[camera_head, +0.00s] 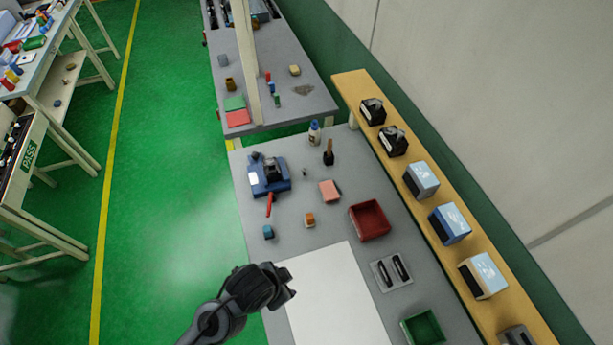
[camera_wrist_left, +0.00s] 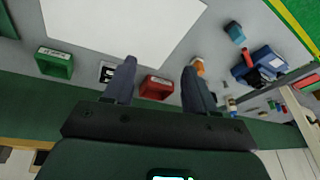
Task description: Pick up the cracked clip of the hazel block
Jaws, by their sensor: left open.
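A small orange-brown block (camera_head: 309,219) with a paler part stands on the grey bench, and it also shows in the left wrist view (camera_wrist_left: 198,66). It may be the hazel block; any clip or crack on it is too small to tell. A small blue block (camera_head: 268,232) stands to its left; it shows in the wrist view too (camera_wrist_left: 235,32). A grey holder (camera_head: 378,277) has two dark long pieces in it. My left gripper (camera_head: 289,285) is open and empty above the white sheet's left edge, apart from the blocks. My right gripper is not in view.
A red bin (camera_head: 386,222), a green bin (camera_head: 411,322) and a pink block (camera_head: 330,191) are on the bench. A blue device (camera_head: 284,187) with a red handle stands behind the blocks. Several boxes line the wooden shelf (camera_head: 440,188) at right. The white sheet (camera_head: 335,300) is clear.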

